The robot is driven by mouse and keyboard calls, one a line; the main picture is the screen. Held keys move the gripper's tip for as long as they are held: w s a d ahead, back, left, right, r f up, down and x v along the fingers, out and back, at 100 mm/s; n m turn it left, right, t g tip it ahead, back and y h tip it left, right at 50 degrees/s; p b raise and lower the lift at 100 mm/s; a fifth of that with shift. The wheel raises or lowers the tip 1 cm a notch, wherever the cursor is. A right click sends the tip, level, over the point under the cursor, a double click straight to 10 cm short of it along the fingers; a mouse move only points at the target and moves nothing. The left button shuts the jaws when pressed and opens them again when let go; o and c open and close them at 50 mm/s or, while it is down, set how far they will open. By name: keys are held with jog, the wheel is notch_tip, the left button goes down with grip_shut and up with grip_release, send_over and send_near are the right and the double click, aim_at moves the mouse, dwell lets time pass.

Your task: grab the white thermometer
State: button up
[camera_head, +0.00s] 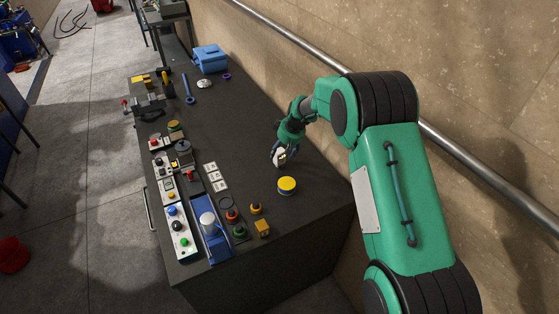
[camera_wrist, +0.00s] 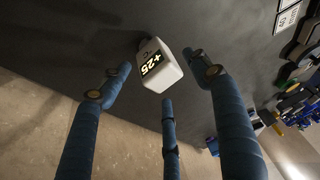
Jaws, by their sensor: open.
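The white thermometer (camera_wrist: 159,66) shows in the wrist view, a small white block with a dark display reading "+25". It rests on the dark tabletop. My gripper (camera_wrist: 165,80) has blue fingers spread around it, two at the sides and one below in the picture, with visible gaps between them and the thermometer. In the head view my gripper (camera_head: 279,154) is low over the right side of the table, and the thermometer (camera_head: 282,159) shows only as a small pale patch there, partly hidden by the fingers.
On the dark table (camera_head: 245,130), a yellow-topped round container (camera_head: 287,185) stands near my gripper. White cards (camera_head: 215,177), control boxes (camera_head: 178,232) and a blue device (camera_head: 211,225) lie left. A blue box (camera_head: 210,58) stands at the far end. The wall and handrail (camera_head: 455,150) run along the right.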

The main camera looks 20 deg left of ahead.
jog(key=shift+x, duration=1.4)
jog(key=shift+c, duration=0.3)
jog(key=c, duration=1.5)
